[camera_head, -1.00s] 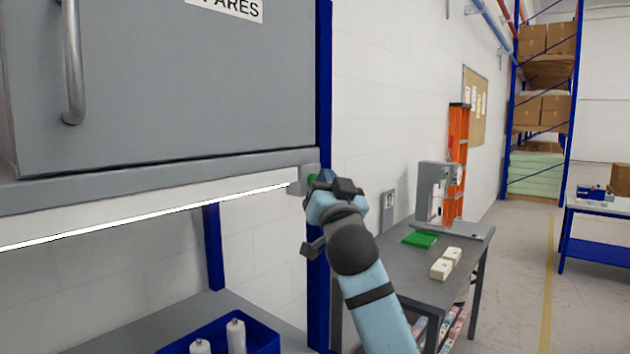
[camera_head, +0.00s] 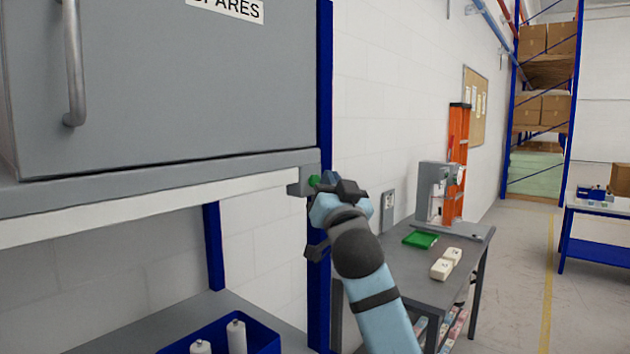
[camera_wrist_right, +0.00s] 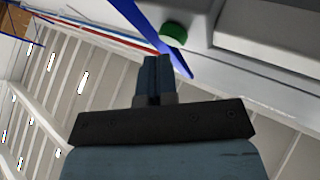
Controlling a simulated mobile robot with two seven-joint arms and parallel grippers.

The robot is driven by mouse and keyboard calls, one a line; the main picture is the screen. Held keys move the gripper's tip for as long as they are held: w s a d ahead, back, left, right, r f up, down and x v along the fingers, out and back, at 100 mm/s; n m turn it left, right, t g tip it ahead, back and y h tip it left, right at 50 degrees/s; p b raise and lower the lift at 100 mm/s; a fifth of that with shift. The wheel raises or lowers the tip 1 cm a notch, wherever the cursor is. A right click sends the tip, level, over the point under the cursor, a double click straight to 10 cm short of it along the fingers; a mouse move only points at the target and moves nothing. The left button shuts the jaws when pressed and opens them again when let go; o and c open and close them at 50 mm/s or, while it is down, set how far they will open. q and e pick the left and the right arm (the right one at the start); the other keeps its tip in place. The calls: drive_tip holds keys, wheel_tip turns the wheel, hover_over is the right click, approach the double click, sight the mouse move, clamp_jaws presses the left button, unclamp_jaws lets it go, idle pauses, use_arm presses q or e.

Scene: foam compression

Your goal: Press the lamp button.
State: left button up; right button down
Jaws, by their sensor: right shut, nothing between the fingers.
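The green lamp button (camera_head: 314,181) sits on a small grey box (camera_head: 298,182) at the right end of the lamp strip (camera_head: 130,207) under the grey cabinet. The strip is unlit. My right gripper (camera_head: 324,186) is shut and empty, with its tips right beside the button. The wrist view shows the green button (camera_wrist_right: 173,33) just beyond the shut fingertips (camera_wrist_right: 160,60); I cannot tell if they touch. My left gripper is not in view.
The cabinet (camera_head: 160,90) hangs above, with a blue post (camera_head: 325,70) beside the button. A blue bin (camera_head: 262,338) with white bottles stands on the bench below. A grey table (camera_head: 400,265) with a green tray (camera_head: 421,240) stands to the right.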

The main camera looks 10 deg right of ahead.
drive_tip(key=shift+s+d+p, duration=0.35)
drive_tip(key=shift+s+d, duration=0.6)
drive_tip(key=shift+s, duration=0.2)
drive_tip(key=shift+s+d+p, duration=0.3)
drive_tip(key=shift+s+d, duration=0.6)
drive_tip(key=shift+s, duration=0.25)
drive_tip(key=s+f+n+g+y, duration=0.1)
drive_tip(key=s+f+n+g, duration=0.15)
drive_tip(key=f, duration=1.45)
drive_tip(key=s+f+n+g+y, duration=0.15)
drive_tip(key=f+g, duration=0.25)
drive_tip(key=f, duration=1.3)
drive_tip(key=s+a+f+n+g, duration=0.1)
drive_tip(key=s+f+g, duration=0.5)
drive_tip(key=s+f, duration=2.1)
drive_tip(key=shift+s+a+f+n+y+p, duration=0.15)
drive_tip(key=shift+s+f+n+y+p, duration=0.2)
drive_tip(key=shift+s+f+p, duration=0.1)
